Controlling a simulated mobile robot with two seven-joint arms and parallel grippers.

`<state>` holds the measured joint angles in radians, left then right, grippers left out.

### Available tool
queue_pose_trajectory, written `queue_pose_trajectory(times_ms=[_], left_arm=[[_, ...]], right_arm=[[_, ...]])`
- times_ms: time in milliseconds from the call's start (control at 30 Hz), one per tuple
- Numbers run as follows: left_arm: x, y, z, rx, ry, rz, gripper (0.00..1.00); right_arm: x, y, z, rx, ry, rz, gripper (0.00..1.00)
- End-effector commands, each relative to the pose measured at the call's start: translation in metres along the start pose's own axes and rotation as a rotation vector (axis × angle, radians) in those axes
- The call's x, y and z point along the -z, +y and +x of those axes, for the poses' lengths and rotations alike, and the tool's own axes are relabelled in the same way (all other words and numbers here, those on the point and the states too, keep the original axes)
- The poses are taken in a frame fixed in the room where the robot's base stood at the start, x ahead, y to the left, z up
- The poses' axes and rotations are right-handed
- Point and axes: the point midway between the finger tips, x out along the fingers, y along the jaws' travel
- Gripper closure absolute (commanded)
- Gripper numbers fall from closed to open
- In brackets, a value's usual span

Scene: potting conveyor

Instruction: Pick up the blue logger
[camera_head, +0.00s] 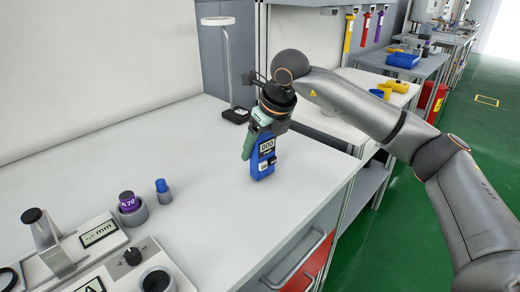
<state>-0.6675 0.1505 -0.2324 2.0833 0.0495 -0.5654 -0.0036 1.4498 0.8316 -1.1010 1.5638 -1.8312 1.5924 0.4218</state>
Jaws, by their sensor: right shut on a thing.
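The blue logger (260,168) has a small display reading 000 near its top and is held upright by my right gripper (264,135). The gripper comes down from above, with a greenish finger at the logger's left side, and is shut on its upper part. The logger's lower end is over the white bench (210,195) near its right edge; I cannot tell whether it touches the surface. My left gripper is not in view.
A height gauge with a display (98,233), a purple-topped weight (128,201), and a small blue-capped piece (162,190) stand at the front left. A lamp (228,60) stands behind the logger. The bench middle is clear. Another table with yellow items (396,86) lies beyond.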

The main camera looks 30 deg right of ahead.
Motion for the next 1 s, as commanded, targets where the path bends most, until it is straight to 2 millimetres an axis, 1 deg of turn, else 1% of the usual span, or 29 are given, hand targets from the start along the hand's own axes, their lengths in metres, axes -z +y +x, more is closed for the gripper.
queue_pose_trajectory(times_ms=[200,267,500,600,700,800,1000], left_arm=[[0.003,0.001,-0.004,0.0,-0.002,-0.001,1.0],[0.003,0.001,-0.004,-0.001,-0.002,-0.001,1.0],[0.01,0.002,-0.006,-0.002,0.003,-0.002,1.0],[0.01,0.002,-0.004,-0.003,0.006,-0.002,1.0],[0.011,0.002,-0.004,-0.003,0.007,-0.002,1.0],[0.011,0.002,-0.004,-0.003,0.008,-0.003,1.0],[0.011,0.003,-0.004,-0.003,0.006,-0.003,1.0]], right_arm=[[-0.011,-0.001,-0.03,0.0,-0.005,0.001,0.94],[-0.006,-0.003,-0.043,0.0,-0.006,0.0,0.94],[0.014,-0.011,-0.105,0.002,-0.006,0.001,0.94],[0.035,-0.017,-0.121,0.002,-0.003,0.001,0.94],[0.049,-0.02,-0.137,0.003,-0.003,0.001,0.94],[0.061,-0.023,-0.15,0.002,-0.003,0.001,0.94],[0.075,-0.027,-0.165,0.0,-0.002,0.001,0.94]])
